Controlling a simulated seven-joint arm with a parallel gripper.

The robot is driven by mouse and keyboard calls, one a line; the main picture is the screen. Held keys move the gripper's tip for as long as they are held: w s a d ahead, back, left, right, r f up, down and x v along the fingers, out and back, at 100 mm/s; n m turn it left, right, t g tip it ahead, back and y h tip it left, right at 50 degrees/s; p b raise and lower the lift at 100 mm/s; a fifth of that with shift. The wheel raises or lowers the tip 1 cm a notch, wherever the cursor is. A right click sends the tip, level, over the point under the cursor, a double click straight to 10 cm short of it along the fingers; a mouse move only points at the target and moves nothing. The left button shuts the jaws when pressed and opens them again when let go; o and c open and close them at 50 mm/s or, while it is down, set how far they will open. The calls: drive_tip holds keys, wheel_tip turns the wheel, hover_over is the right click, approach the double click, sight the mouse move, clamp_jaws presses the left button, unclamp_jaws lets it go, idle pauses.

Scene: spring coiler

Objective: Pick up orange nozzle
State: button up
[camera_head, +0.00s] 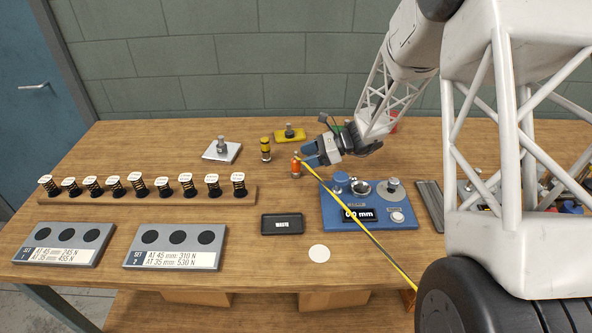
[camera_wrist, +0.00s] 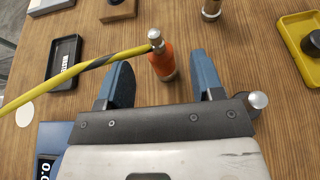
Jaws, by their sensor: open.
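The orange nozzle (camera_head: 296,167) stands upright on the wooden table, left of my gripper (camera_head: 308,155) in the head view. A yellow-and-black striped hose or cord runs from its silver top to the lower right. In the wrist view the orange nozzle (camera_wrist: 162,62) stands ahead of my gripper (camera_wrist: 160,75), between the lines of its two blue fingers. The fingers are apart and nothing is clamped between them. Whether the nozzle is fully inside the jaws is hard to tell.
A blue device (camera_head: 368,215) with a display sits to the right. A black tray (camera_head: 282,224) lies in front. A row of springs stands at left.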

sight(297, 160)
drive_tip(key=shift+a+f, duration=0.2)
drive_tip(key=shift+a, duration=0.25)
drive_tip(key=shift+x, duration=2.6)
drive_tip(key=shift+s, duration=0.1)
clamp_jaws()
